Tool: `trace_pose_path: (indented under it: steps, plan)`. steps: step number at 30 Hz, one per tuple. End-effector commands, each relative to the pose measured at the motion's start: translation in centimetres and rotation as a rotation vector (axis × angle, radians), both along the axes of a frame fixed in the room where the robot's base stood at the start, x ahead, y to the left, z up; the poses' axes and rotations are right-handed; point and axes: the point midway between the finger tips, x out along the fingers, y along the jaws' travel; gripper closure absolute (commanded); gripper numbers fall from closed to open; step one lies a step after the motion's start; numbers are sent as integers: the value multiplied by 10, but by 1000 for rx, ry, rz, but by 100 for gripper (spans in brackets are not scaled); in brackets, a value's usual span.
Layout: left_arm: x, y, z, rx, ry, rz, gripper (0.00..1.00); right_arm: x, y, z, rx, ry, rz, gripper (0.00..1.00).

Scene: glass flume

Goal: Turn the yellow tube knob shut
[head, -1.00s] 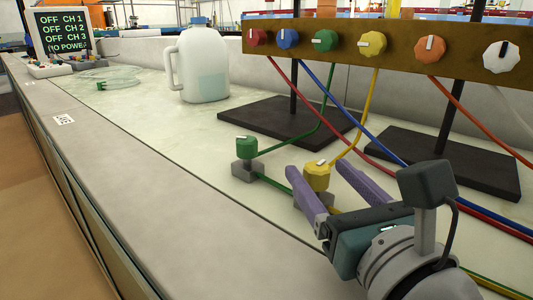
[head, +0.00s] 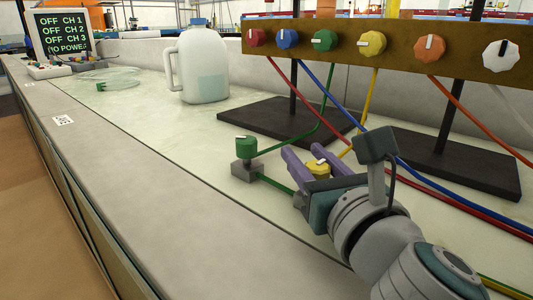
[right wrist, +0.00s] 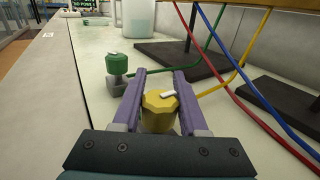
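The yellow knob (head: 317,166) with a white pointer mark sits low over the bench at the yellow tube (head: 358,138). It also shows in the right wrist view (right wrist: 160,104), with its pointer lying nearly crosswise, tilted a little. My right gripper (head: 306,157) has its two purple fingers spread, one on each side of this knob; its fingertips show beyond the knob in the right wrist view (right wrist: 158,74). I cannot tell whether the fingers touch it. The gripper body hides the knob's lower part in the head view. My left gripper is not in view.
A green knob (head: 246,144) on a grey block stands close left of the fingers. A panel (head: 400,42) with several coloured knobs, one yellow (head: 372,43), stands behind on dark bases (head: 440,170). Tubes hang nearby. A white jug (head: 203,65) stands farther back; the front ledge is clear.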

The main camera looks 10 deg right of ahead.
Motion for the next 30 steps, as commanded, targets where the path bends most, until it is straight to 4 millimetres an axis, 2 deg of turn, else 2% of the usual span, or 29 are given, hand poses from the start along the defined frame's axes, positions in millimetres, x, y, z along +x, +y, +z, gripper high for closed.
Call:
trace_pose_path:
  steps: [1, 10, 22, 30]
  plan:
    - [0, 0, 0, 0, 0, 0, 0, 0, 0, 0, 0, 0, 0, 68]
    - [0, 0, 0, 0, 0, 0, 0, 0, 0, 0, 0, 0, 0, 100]
    - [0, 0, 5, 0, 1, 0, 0, 0, 1, 1, -3, -1, 36, 100]
    - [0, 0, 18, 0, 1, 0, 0, 0, 5, 2, -7, -1, 194, 100]
